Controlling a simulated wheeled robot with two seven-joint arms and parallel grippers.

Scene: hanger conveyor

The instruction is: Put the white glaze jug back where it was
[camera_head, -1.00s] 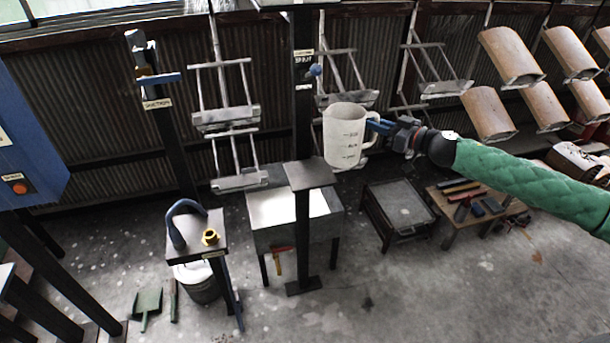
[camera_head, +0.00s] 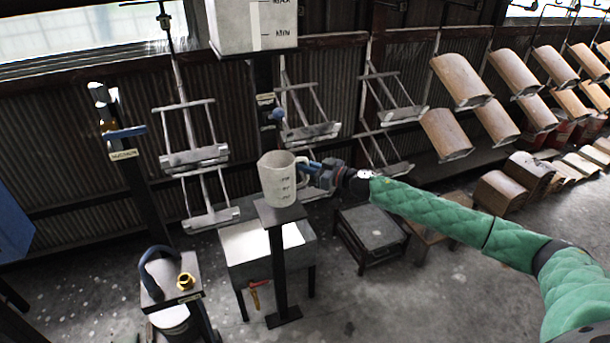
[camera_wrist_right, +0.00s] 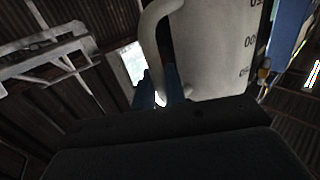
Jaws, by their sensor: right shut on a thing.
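The white glaze jug (camera_head: 277,180), a pale measuring jug with dark marks, is upright over the small dark plate of a post stand (camera_head: 297,214). Its base overlaps the plate in the head view; I cannot tell if it touches. My right gripper (camera_head: 306,171) comes from the right and is shut on the jug's handle. In the right wrist view the jug (camera_wrist_right: 218,45) fills the upper middle, and my blue fingers (camera_wrist_right: 160,88) are at the lower end of its handle (camera_wrist_right: 153,38). My left gripper is not in view.
A white tank (camera_head: 235,28) with MAX and MIN marks hangs above the stand. A grey basin (camera_head: 262,262) stands behind the post. At left is a small table (camera_head: 158,296) with a blue hose and brass fitting. Hanging racks (camera_head: 205,160) and curved tiles (camera_head: 460,80) line the back.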

